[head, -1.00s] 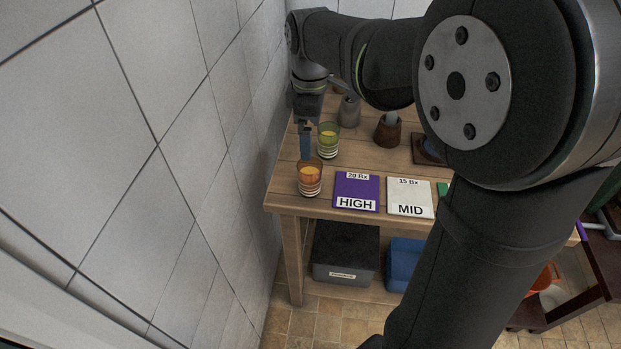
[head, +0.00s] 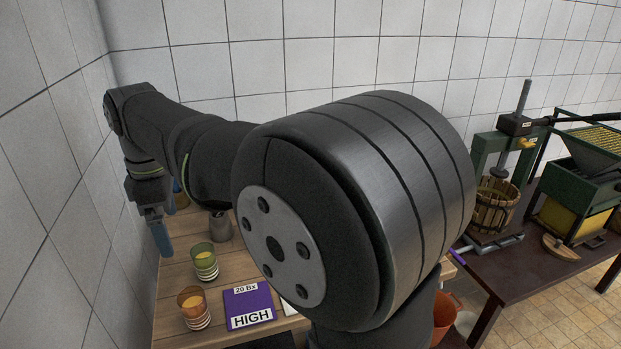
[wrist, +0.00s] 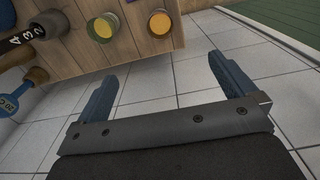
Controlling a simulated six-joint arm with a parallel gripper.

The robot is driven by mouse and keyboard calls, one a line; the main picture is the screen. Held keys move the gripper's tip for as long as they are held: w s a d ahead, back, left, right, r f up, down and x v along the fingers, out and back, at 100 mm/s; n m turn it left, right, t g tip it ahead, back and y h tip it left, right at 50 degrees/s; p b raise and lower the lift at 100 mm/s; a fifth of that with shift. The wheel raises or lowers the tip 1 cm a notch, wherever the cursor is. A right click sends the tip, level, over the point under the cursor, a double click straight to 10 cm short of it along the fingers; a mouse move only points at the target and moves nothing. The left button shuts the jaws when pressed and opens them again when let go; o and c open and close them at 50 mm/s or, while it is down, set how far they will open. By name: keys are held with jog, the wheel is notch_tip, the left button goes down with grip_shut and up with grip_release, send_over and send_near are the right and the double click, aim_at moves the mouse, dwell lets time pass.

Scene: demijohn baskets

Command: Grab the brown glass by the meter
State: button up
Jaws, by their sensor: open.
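In the head view, a brown-orange glass (head: 194,309) with pale stripes and yellow contents stands at the table's front left, beside the purple HIGH card (head: 248,306). A green glass (head: 203,262) stands behind it. Both show at the top of the wrist view, the brown one (wrist: 161,23) to the right of the green (wrist: 102,28). My gripper (head: 162,238) hangs at the table's left side, apart from both glasses. In the wrist view, my gripper (wrist: 163,69) is open and empty, with wall tiles between its blue fingers. I cannot make out a meter with certainty.
A grey jug (head: 220,226) stands behind the green glass. The tiled wall (head: 75,220) is close on the left. My own arm hides much of the table's right part. A dark table (head: 510,270) with a basket press (head: 492,205) stands further right.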

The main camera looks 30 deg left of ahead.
jog(key=shift+c, duration=0.4)
jog(key=c, duration=0.4)
jog(key=shift+c, duration=0.2)
